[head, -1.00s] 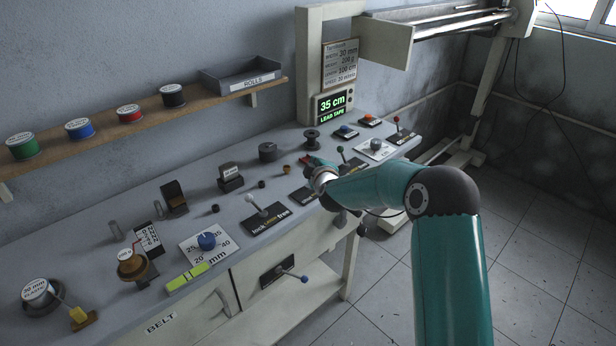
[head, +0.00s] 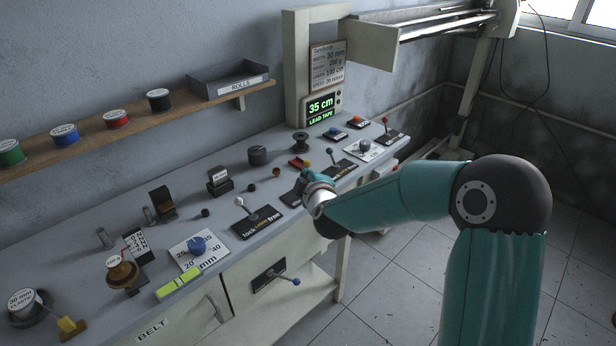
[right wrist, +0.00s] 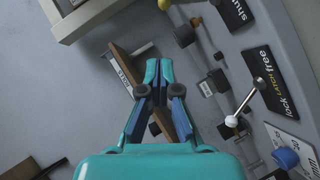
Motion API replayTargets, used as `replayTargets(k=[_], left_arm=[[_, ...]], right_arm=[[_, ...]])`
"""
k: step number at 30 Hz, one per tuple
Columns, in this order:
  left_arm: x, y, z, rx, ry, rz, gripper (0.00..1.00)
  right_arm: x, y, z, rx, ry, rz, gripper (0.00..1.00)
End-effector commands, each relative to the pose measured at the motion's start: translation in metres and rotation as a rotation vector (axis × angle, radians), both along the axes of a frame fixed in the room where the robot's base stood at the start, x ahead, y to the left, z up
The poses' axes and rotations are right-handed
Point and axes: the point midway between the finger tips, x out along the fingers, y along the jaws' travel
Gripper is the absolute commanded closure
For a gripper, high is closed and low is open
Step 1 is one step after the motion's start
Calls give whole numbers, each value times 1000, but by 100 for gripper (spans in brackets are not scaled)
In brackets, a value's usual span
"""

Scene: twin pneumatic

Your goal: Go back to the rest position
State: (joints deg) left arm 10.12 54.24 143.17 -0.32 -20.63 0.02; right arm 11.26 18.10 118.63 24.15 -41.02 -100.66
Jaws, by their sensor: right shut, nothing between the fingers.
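My right gripper (head: 306,178) is over the right part of the grey workbench (head: 150,225) in the head view, partly hidden by its own wrist. In the right wrist view its two blue-teal fingers (right wrist: 159,72) meet at the tips, with nothing between them. It appears to be above the bench, near the black lever plate marked lock, latch and free (head: 257,222). My left gripper is not in view.
A shelf (head: 90,137) with several coloured rolls and a grey tray (head: 230,80) runs along the wall. A post with a green "35 cm" display (head: 321,107) stands at the back. Levers, knobs and small parts cover the bench.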

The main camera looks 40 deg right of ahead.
Motion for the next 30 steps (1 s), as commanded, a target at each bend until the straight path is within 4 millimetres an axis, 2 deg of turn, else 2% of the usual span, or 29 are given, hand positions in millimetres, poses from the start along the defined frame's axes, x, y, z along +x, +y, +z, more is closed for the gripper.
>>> replayTargets(k=[10, 14, 17, 20, 23, 24, 26, 27, 29, 30], left_arm=[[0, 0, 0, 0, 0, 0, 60], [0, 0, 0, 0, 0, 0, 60], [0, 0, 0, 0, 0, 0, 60], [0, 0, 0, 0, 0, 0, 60], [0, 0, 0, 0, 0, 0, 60], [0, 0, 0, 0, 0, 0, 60], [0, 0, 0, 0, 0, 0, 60], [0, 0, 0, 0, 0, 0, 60], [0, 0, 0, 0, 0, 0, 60], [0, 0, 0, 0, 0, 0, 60]], right_arm=[[0, 0, -1, 1, 2, 0, 100], [3, 8, -22, 8, 37, 15, 100], [3, 23, -59, 22, 105, 45, 100], [-5, 51, -114, 35, 212, 107, 100], [-26, 87, -176, 99, 333, 177, 100], [-38, 103, -201, 144, 382, 199, 100], [-59, 126, -235, 229, 452, 219, 100], [-75, 141, -256, 292, 501, 225, 100], [-103, 164, -285, 399, 577, 219, 100], [-123, 178, -303, 475, 629, 206, 100]])
